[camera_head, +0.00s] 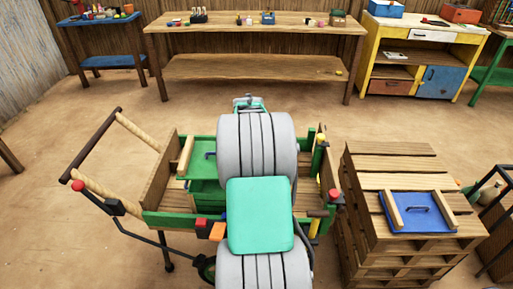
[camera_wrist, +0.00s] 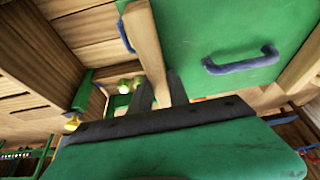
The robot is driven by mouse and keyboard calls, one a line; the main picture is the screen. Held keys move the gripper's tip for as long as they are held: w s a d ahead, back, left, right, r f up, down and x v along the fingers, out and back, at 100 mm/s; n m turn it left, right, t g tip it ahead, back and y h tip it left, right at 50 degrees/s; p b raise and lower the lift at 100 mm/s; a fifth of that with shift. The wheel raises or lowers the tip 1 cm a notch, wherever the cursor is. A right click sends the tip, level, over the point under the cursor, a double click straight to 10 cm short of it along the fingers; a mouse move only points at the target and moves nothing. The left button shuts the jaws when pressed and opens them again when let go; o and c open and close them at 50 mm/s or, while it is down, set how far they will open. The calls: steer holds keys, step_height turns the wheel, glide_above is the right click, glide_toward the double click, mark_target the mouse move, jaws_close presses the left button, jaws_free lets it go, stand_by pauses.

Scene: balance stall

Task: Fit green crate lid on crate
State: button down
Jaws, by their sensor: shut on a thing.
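The green lid (camera_wrist: 225,35) has a blue handle (camera_wrist: 242,62) and wooden battens. In the wrist view, my gripper's dark fingers (camera_wrist: 160,92) are shut on one batten (camera_wrist: 147,45) near its end. Another batten (camera_wrist: 303,66) shows at the right. In the head view the green lid (camera_head: 201,168) is over the left part of the cart, partly covered by my arm, which also hides my gripper. A green panel (camera_head: 208,193) shows just below it, perhaps the crate's side. I cannot tell whether the lid touches or sits on the crate.
The wooden cart (camera_head: 160,185) has green rails and a push handle (camera_head: 92,145) at left. A pallet stack (camera_head: 385,165) at right bears a blue lid (camera_head: 418,212) with wooden battens. A long workbench (camera_head: 255,30) stands behind. Open floor lies between cart and bench.

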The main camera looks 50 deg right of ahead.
step_height(320, 180, down, 8)
steer(key=s+d+b, duration=0.1)
steer(key=b, duration=0.3)
steer(key=shift+d+b, duration=0.3)
steer(key=shift+d, duration=0.1)
steer(key=shift+s+a, duration=0.1)
steer(key=shift+s, duration=0.05)
stand_by(0.3)
steer(key=shift+f, duration=0.1)
stand_by(0.4)
steer(key=c, duration=1.2)
jaws_free()
steer(key=shift+o, duration=0.2)
